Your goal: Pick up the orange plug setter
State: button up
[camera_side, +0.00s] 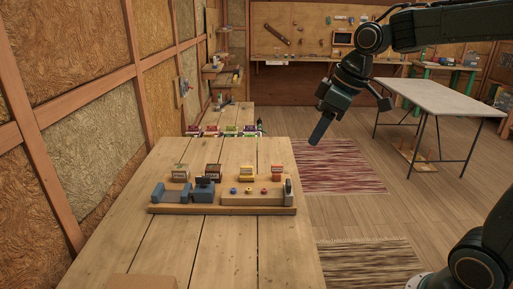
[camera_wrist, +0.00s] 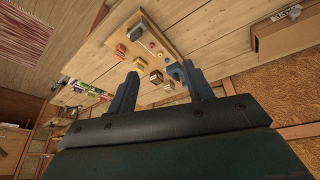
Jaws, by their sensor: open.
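An orange-red block (camera_side: 277,173) stands at the right end of a row of small blocks behind a wooden board; it also shows in the wrist view (camera_wrist: 119,50). It is the most orange thing I see, but I cannot tell for sure that it is the plug setter. My gripper (camera_side: 321,129) is open and empty, high above and to the right of the board in the side view. In the wrist view its two blue fingers (camera_wrist: 159,72) are spread apart, with the board beyond them.
The wooden board (camera_side: 225,209) carries blue pieces (camera_side: 203,190), a grey piece (camera_side: 289,187) and small coloured plugs (camera_side: 249,190). A yellow block (camera_side: 247,173) stands beside the orange-red one. More coloured items (camera_side: 228,131) sit at the table's far end. The near tabletop is mostly clear.

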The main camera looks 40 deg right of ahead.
jog(key=w+d+f+n+y, duration=0.1)
jog(key=w+d+f+n, duration=0.35)
jog(key=w, duration=0.65)
jog(key=g+y, duration=0.1)
send_near(275, 172)
jog(key=shift+x, duration=2.35)
jog(key=shift+w+d+f, duration=0.1)
jog(key=shift+w+d, duration=0.05)
jog(key=shift+w, duration=0.05)
jog(key=shift+x, duration=2.5)
jog(key=shift+w, duration=0.1)
jog(key=c, duration=1.1)
